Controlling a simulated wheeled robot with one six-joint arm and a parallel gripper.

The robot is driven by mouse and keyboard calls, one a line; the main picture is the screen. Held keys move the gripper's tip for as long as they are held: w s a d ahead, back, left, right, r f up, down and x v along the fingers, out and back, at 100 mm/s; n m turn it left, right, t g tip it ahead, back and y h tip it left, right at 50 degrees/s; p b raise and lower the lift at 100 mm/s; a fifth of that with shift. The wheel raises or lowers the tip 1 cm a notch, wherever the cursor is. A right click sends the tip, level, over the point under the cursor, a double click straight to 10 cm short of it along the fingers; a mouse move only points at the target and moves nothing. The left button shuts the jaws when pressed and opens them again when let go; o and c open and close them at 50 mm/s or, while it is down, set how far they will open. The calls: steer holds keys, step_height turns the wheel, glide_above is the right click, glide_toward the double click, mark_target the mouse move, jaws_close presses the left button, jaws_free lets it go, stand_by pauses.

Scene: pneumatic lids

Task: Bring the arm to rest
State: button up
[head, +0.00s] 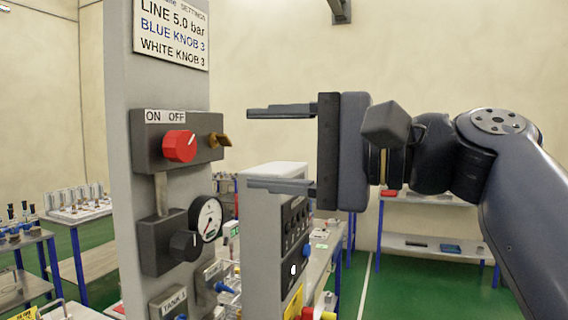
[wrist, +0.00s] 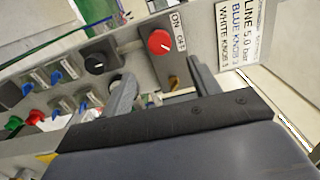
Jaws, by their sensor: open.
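My gripper (head: 282,148) is open and empty, and its two fingers point left toward the panel in the head view. It also shows in the wrist view (wrist: 160,88), with its fingers apart and nothing between them. The grey panel post (head: 120,180) stands to the left of the fingertips. The red knob (head: 180,146) sits under the ON/OFF label, a short way from the fingertips, and a brass tab (head: 219,140) sticks out at its right. In the wrist view the red knob (wrist: 159,42) lies beyond the fingers. No contact with the panel shows.
A black knob (head: 185,245) and a gauge (head: 206,219) sit lower on the post. A sign (head: 172,32) is above. A grey box with switches (head: 275,250) stands below my gripper. Benches with racks (head: 75,212) are at left. Green floor (head: 420,292) is open at right.

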mark_target(188, 144)
steer(key=shift+p+x, duration=1.8)
steer(key=shift+x, duration=3.6)
steer(key=shift+d+f, duration=0.1)
steer(key=shift+d, duration=0.05)
steer(key=b+v, duration=0.4)
steer(key=v, duration=0.7)
steer(key=p+x, duration=0.4)
steer(key=x, duration=0.7)
steer(key=shift+s, duration=0.1)
steer(key=shift+a+f+n, duration=0.1)
steer(key=shift+a+n, duration=0.1)
steer(key=shift+n, duration=0.1)
steer(key=n+b, duration=0.3)
steer(key=n, duration=0.2)
steer(key=shift+d+n, duration=0.1)
steer(key=shift+n, duration=0.3)
steer(key=n+b, duration=0.1)
steer(key=n, duration=0.3)
steer(key=shift+r, duration=0.2)
steer(key=n+b, duration=0.1)
steer(key=n, duration=0.4)
steer(key=shift+r, duration=0.1)
